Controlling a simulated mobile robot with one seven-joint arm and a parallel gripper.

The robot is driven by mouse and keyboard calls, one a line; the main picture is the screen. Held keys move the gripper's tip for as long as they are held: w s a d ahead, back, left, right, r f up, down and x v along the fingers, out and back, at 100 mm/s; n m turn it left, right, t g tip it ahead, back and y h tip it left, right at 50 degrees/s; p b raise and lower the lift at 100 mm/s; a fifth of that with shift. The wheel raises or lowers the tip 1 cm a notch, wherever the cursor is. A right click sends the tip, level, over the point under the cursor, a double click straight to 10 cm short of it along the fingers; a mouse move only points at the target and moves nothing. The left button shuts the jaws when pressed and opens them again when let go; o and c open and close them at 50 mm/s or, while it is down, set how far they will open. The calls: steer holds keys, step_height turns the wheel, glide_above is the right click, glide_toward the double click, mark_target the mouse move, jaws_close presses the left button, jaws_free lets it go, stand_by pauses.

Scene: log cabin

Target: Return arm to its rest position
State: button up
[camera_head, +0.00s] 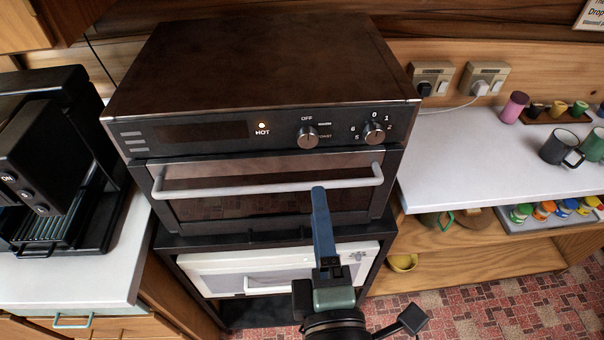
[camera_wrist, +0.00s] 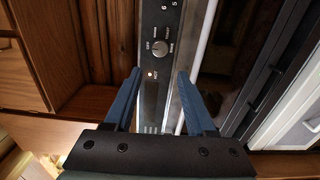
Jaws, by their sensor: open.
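My gripper (camera_head: 319,192) reaches up in front of the toaster oven (camera_head: 265,70), its blue finger overlapping the right half of the oven handle (camera_head: 230,187) in the head view. In the wrist view my gripper (camera_wrist: 158,82) has its two blue fingers spread apart, with nothing held between them. The handle (camera_wrist: 205,40) runs behind the right finger there; I cannot tell whether they touch. The oven door (camera_head: 240,203) looks shut. The HOT lamp (camera_head: 262,125) glows, and the control panel (camera_wrist: 160,50) faces the wrist camera.
A black coffee machine (camera_head: 45,150) stands on the left counter. A white appliance (camera_head: 225,272) sits under the oven. The right counter (camera_head: 460,160) holds dark mugs (camera_head: 560,147) and a pink jar (camera_head: 514,107). Patterned floor (camera_head: 510,305) is open at the lower right.

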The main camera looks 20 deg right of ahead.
steer(key=w+a+r+m+t+y, duration=0.1)
steer(key=w+a+r+m+t, duration=0.2)
steer(key=r, duration=0.6)
steer(key=w+a+r+m+t, duration=0.1)
steer(key=a+r+m+t, duration=0.1)
steer(key=r+m, duration=0.5)
steer(key=w+a+r+m+t+y, duration=0.1)
steer(key=w+a+r+m+t, duration=0.15)
steer(key=r, duration=0.95)
steer(key=s+a+r+m+t+y, duration=0.1)
steer(key=s+a+r, duration=0.1)
steer(key=r, duration=0.3)
steer(key=s+a+r+m+t+y, duration=0.1)
steer(key=s+a+r+y, duration=0.1)
steer(key=r, duration=0.4)
steer(key=shift+s+a+r, duration=0.25)
steer(key=shift+s+a, duration=0.1)
steer(key=shift+s, duration=0.2)
steer(key=shift+m+t, duration=0.25)
